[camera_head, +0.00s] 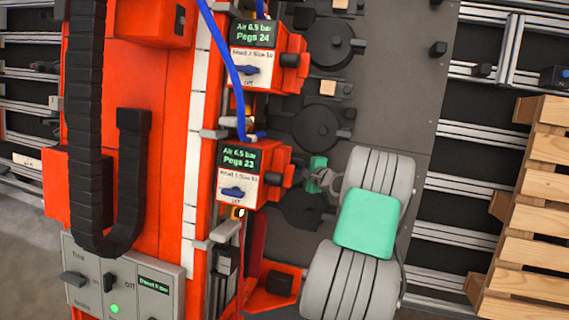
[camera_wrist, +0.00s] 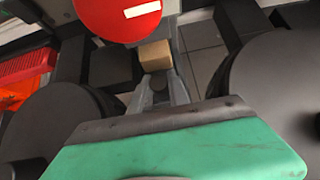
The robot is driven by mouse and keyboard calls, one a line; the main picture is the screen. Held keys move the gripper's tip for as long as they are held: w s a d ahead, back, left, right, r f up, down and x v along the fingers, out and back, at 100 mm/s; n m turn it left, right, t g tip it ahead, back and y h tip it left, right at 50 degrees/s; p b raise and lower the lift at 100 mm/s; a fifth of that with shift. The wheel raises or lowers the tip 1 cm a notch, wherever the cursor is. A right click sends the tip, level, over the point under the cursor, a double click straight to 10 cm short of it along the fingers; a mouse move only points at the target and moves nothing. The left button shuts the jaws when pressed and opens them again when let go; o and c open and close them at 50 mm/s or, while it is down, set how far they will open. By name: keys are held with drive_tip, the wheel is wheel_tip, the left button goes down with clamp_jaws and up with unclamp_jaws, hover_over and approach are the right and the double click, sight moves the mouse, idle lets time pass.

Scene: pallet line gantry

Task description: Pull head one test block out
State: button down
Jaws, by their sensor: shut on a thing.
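The head one test block (camera_wrist: 154,54) is a small tan block with a dark stub on its near side, seen in the wrist view. My gripper (camera_wrist: 160,84) has its two grey fingers close together on that stub. In the head view my gripper (camera_head: 324,181) is beside the lower orange head unit (camera_head: 232,178), whose display reads Pegs 23. The block cannot be made out there. Whether it is still seated in the head I cannot tell.
An upper orange unit (camera_head: 253,57) reads Pegs 24, with a blue hose in front. Tan blocks (camera_head: 328,88) sit by the dark round heads above. A wooden pallet (camera_head: 540,220) stands at right. In the wrist view a red disc (camera_wrist: 118,14) is close above the block.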

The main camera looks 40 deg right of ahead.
drive_tip(key=shift+s+d, duration=0.1)
drive_tip(key=shift+d, duration=0.05)
drive_tip(key=shift+s+d+b, duration=0.15)
drive_tip(key=shift+s+d, duration=0.6)
drive_tip(key=shift+s, duration=0.25)
drive_tip(key=shift+s+d+b, duration=0.1)
drive_tip(key=shift+s+d, duration=0.7)
drive_tip(key=shift+s, duration=0.2)
drive_tip(key=shift+s+d+b, duration=0.15)
drive_tip(key=shift+s+d, duration=0.6)
drive_tip(key=shift+s, duration=0.25)
drive_tip(key=shift+s+d, duration=0.9)
drive_tip(key=shift+s, duration=0.25)
drive_tip(key=shift+s+d, duration=0.85)
drive_tip(key=shift+s, duration=0.25)
drive_tip(key=shift+d, duration=0.1)
drive_tip(key=c, duration=1.4)
unclamp_jaws()
drive_tip(key=shift+s, duration=0.2)
drive_tip(key=shift+o, duration=0.4)
drive_tip(key=shift+f+b, duration=0.1)
drive_tip(key=shift+b, duration=0.2)
drive_tip(key=shift+w+a, duration=0.15)
drive_tip(key=shift+a, duration=0.05)
